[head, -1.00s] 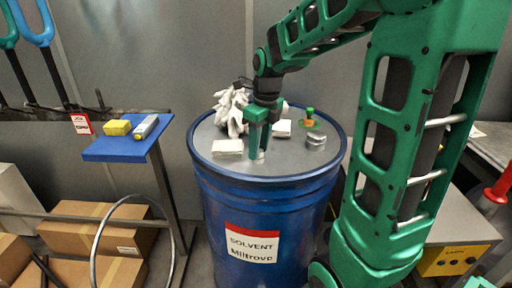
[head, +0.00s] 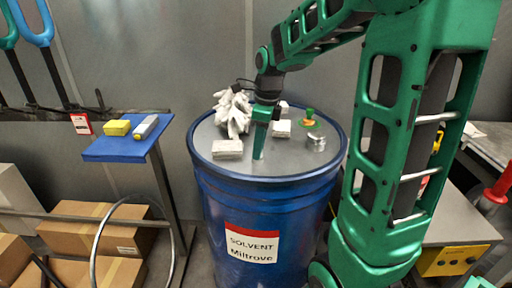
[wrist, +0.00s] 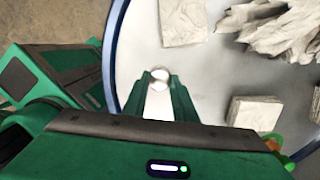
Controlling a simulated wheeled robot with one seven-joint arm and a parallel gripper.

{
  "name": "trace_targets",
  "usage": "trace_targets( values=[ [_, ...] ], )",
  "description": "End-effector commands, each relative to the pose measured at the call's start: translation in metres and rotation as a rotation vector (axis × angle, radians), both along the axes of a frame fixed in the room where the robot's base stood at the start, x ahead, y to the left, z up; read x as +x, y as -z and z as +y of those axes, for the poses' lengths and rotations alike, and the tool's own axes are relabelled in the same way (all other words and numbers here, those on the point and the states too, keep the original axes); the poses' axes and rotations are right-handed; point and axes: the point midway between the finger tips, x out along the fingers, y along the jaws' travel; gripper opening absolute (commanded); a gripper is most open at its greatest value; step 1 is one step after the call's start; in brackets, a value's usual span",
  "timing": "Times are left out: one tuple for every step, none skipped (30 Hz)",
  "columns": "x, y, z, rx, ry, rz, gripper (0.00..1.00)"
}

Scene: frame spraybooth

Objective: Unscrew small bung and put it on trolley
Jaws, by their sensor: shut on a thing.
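The blue solvent drum (head: 232,207) stands upright in the middle of the head view. My gripper (head: 258,156) points down at the drum's pale lid, near its front edge. In the wrist view my gripper (wrist: 159,77) is shut on the small bung (wrist: 159,73), a round, shiny, silvery piece between the fingertips. In the head view the fingers hide the bung. I cannot tell whether it is still seated in the lid. A blue-topped stand (head: 112,150), possibly the trolley, is left of the drum.
On the lid are white gloves (head: 234,112), white folded pads (head: 228,148), a silver round cap (head: 316,141) and a green-and-orange item (head: 309,118). The blue stand holds a yellow block (head: 117,127) and a yellow-grey item (head: 146,127), with bare blue surface in front.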

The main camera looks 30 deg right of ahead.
Motion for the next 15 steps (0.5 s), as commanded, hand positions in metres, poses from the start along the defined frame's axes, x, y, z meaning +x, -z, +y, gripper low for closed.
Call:
trace_targets(
  values=[
    [-0.0003, 0.0001, 0.0002, 0.000, 0.001, 0.001, 0.07],
    [-0.0003, 0.0001, 0.0002, 0.000, 0.001, 0.001, 0.07],
    [-0.0003, 0.0001, 0.0002, 0.000, 0.001, 0.001, 0.07],
    [-0.0003, 0.0001, 0.0002, 0.000, 0.001, 0.001, 0.07],
    [-0.0003, 0.0001, 0.0002, 0.000, -0.002, 0.001, 0.07],
    [-0.0002, 0.0001, 0.0001, 0.000, -0.014, 0.002, 0.07],
    [-0.0002, 0.0002, -0.0001, 0.000, -0.030, 0.002, 0.07],
    [-0.0001, 0.0002, -0.0002, 0.000, -0.054, 0.002, 0.07],
    [0.0001, 0.0002, -0.0005, 0.000, -0.094, 0.002, 0.07],
    [0.0003, 0.0001, -0.0007, 0.000, -0.129, 0.002, 0.07],
    [0.0006, 0.0001, -0.0008, 0.000, -0.165, 0.002, 0.07],
    [0.0008, -0.0001, -0.0009, 0.000, -0.215, 0.001, 0.07],
    [0.0009, -0.0001, -0.0008, 0.000, -0.249, 0.001, 0.07],
    [0.0009, -0.0002, -0.0008, 0.000, -0.281, 0.001, 0.07],
    [0.0008, -0.0002, -0.0007, 0.000, -0.319, 0.001, 0.07]
  ],
)
